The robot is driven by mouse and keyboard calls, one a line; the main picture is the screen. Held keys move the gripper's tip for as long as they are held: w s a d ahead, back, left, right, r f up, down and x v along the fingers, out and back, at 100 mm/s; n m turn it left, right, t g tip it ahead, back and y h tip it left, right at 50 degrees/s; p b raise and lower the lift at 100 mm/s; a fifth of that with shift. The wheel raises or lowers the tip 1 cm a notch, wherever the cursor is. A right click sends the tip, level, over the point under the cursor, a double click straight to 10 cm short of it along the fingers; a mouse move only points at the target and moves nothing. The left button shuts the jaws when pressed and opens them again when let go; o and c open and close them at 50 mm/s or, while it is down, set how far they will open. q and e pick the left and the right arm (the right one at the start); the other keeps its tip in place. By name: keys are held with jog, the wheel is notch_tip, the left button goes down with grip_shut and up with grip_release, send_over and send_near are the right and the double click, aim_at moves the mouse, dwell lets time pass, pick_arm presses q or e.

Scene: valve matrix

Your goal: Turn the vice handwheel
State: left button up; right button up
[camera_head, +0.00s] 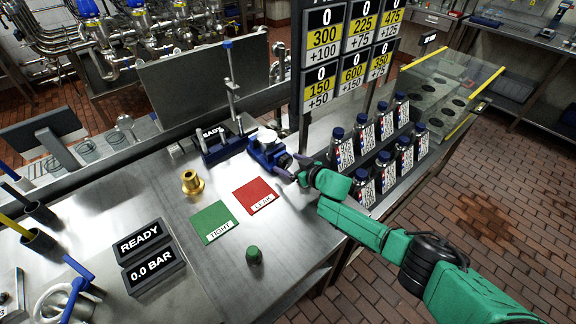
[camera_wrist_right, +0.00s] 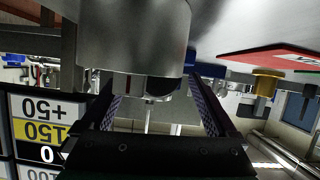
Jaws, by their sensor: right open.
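The blue vice (camera_head: 266,150) stands on the steel bench with a round whitish piece on top. Its handwheel side faces my right arm; the handwheel is largely hidden behind my gripper in the head view. My right gripper (camera_head: 296,172) is right beside the vice, at its handwheel end. In the right wrist view, my open right gripper (camera_wrist_right: 162,110) has its two dark fingers apart, with a grey metal cylinder (camera_wrist_right: 135,40) close in front. I cannot tell whether the fingers touch it. My left gripper is not in view.
A red mat (camera_head: 256,196) and a green mat (camera_head: 214,222) lie in front of the vice. A brass fitting (camera_head: 192,182) and a green knob (camera_head: 254,254) stand nearby. Several labelled bottles (camera_head: 364,186) stand right of the vice. The score board (camera_head: 323,85) rises behind it.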

jog(key=shift+w+a, duration=0.15)
jog(key=shift+w, duration=0.1)
jog(key=shift+f, duration=0.1)
jog(key=c, duration=1.4)
jog(key=shift+m+y, duration=0.4)
jog(key=shift+w+f+m+g+y+b, duration=0.2)
jog(key=shift+m+g+y+b, duration=0.2)
jog(key=shift+m+b, duration=0.4)
jog(key=shift+s+b, duration=0.1)
jog(key=shift+b, duration=0.2)
jog(key=shift+r, duration=0.15)
jog(key=o, duration=1.4)
jog(key=shift+r, duration=0.1)
jog(key=shift+s+d, duration=0.1)
jog(key=shift+d, duration=0.1)
